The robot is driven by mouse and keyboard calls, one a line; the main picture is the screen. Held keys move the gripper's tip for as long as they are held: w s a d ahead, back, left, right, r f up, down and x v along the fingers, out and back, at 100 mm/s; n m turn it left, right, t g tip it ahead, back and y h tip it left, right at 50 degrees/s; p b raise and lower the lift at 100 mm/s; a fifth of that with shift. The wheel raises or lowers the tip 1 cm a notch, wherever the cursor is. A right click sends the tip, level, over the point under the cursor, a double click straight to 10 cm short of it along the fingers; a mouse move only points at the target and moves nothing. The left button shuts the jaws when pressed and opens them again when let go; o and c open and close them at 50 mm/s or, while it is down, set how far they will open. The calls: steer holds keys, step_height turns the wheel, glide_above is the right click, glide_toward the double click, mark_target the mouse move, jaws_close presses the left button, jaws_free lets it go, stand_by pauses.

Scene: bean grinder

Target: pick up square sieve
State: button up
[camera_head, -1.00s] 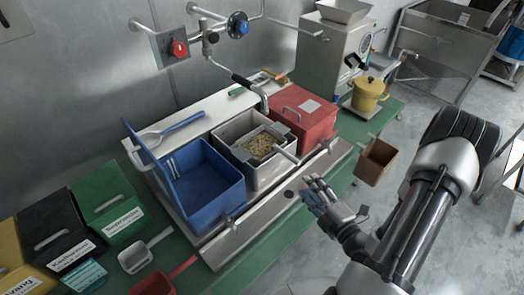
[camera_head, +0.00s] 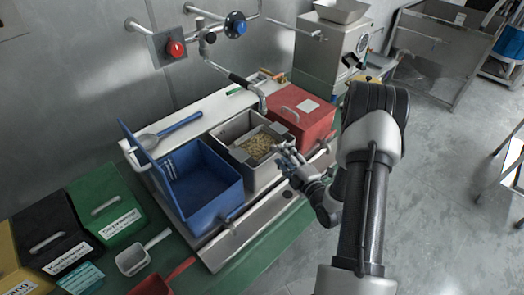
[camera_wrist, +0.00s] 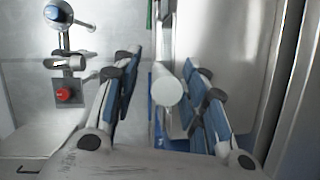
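The square sieve (camera_head: 257,146) sits in the grey container (camera_head: 232,128) at the middle of the counter and holds light-coloured beans or grains. In the head view my gripper (camera_head: 286,154) is at the front right of the sieve, where it hides the handle. In the wrist view a pale round end (camera_wrist: 168,88), which looks like the sieve's handle seen end-on, lies between the spread fingers of my gripper (camera_wrist: 161,66). The fingers are open, with a gap on the left; on the right they are close, and contact cannot be told.
An open blue bin (camera_head: 205,195) stands left of the grey container and a red lidded box (camera_head: 303,110) right of it. A tap pipe (camera_head: 245,82) hangs behind. A metal spoon with a blue handle (camera_head: 182,124) lies at the back. Open floor is at the right.

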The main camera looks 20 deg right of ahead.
steer(key=shift+w, duration=0.35)
steer(key=shift+c, duration=0.2)
jaws_close()
stand_by(0.5)
